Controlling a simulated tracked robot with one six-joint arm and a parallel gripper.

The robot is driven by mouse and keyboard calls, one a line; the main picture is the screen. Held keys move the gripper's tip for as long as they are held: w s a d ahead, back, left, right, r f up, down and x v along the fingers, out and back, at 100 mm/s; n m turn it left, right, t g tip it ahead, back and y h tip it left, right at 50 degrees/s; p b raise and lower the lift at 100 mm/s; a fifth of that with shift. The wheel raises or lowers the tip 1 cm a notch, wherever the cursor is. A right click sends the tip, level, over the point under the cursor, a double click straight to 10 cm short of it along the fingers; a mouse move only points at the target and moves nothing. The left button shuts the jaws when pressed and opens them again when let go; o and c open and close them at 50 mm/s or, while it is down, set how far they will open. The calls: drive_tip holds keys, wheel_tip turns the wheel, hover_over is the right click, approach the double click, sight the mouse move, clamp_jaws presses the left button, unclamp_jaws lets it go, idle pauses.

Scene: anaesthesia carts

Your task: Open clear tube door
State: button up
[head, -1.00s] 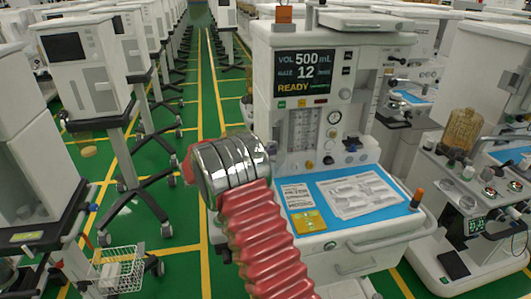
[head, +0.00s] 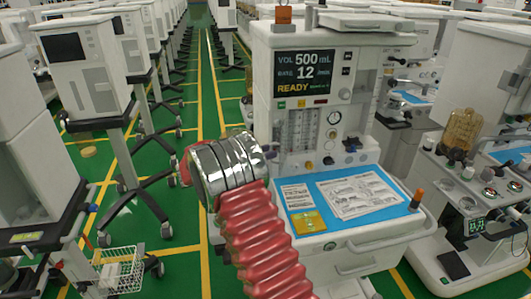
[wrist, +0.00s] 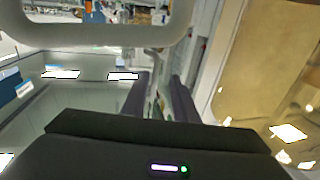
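The anaesthesia cart (head: 345,50) stands at the centre of the head view with its screen lit. A panel of clear upright tubes (head: 297,130) is below the screen; I cannot make out a separate door edge there. In the wrist view my gripper (wrist: 158,88) has two dark fingers standing apart. A thin pale upright piece shows between and beyond the fingers; I cannot tell whether they touch it or whether it belongs to the door.
A blue worktop (head: 310,222) with papers and a yellow card lies below the tubes. A second cart (head: 465,215) stands close on the right. A wire basket (head: 118,270) is at lower left. A tan surface (wrist: 265,70) fills the wrist view's right.

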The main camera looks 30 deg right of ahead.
drive_tip(key=w+a, duration=0.1)
drive_tip(key=a, duration=1.1)
drive_tip(key=shift+a, duration=0.35)
drive_tip(key=shift+f, duration=0.1)
drive_tip(key=w+a+r+n+t+y, duration=0.1)
drive_tip(key=w+r+n+t+y, duration=0.55)
drive_tip(key=r+t, duration=0.7)
drive_tip(key=s+a+r+n+t+y, duration=0.35)
drive_tip(key=a+r+n+y, duration=0.25)
drive_tip(key=a+r+y, duration=0.35)
drive_tip(key=s+a+f+n+g+y, duration=0.2)
drive_tip(key=s+a+f+n, duration=0.1)
drive_tip(key=s, duration=0.6)
drive_tip(key=s+a+f+n+g+y, duration=0.2)
drive_tip(key=s+a+f+g, duration=0.15)
drive_tip(key=s, duration=0.55)
drive_tip(key=s+d+f+g, duration=0.1)
drive_tip(key=s+d+f, duration=0.1)
drive_tip(key=s+f, duration=0.2)
drive_tip(key=s+d+f+g+h, duration=0.1)
drive_tip(key=s+d+f+g, duration=0.1)
drive_tip(key=s, duration=0.8)
drive_tip(key=s+d+f+g+h, duration=0.1)
drive_tip(key=s+f+g, duration=0.1)
drive_tip(key=s+f, duration=0.3)
drive_tip(key=s+n, duration=0.1)
drive_tip(key=s, duration=0.1)
drive_tip(key=shift+s+d+f, duration=0.3)
drive_tip(key=shift+d+f, duration=0.05)
drive_tip(key=shift+d, duration=0.05)
